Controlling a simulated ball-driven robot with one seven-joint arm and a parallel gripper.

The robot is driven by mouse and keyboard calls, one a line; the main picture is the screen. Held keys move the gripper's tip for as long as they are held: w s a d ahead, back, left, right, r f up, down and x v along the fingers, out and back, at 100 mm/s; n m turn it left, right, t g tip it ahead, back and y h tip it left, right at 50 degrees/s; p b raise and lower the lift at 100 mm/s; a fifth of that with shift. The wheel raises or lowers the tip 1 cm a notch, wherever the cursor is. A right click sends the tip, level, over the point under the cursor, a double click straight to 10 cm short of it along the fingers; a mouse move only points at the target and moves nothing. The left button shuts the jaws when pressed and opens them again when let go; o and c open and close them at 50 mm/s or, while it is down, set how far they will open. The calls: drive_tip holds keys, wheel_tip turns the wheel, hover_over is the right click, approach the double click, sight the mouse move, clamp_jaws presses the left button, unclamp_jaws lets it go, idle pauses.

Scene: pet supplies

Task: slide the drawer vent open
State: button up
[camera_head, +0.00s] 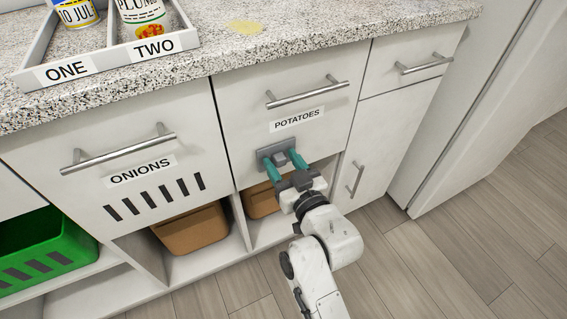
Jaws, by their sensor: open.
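The vent (263,152) is a small grey plate with a raised tab, low on the white drawer front labelled POTATOES (240,120). No dark slots show on this drawer front. My gripper (280,158) is at the vent with its two teal fingers apart, one on the left and one on the right of the tab. The jaws are open, and I cannot tell whether either finger touches the tab. My fingers hide part of the plate's lower edge.
The ONIONS drawer (75,130) to the left shows a row of dark slots. Bar handles stick out above the vent (307,94) and on the right door (354,179). Brown bins (190,230) sit below. Wooden floor (400,260) is clear at right.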

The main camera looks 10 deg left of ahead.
clamp_jaws()
idle(0.4)
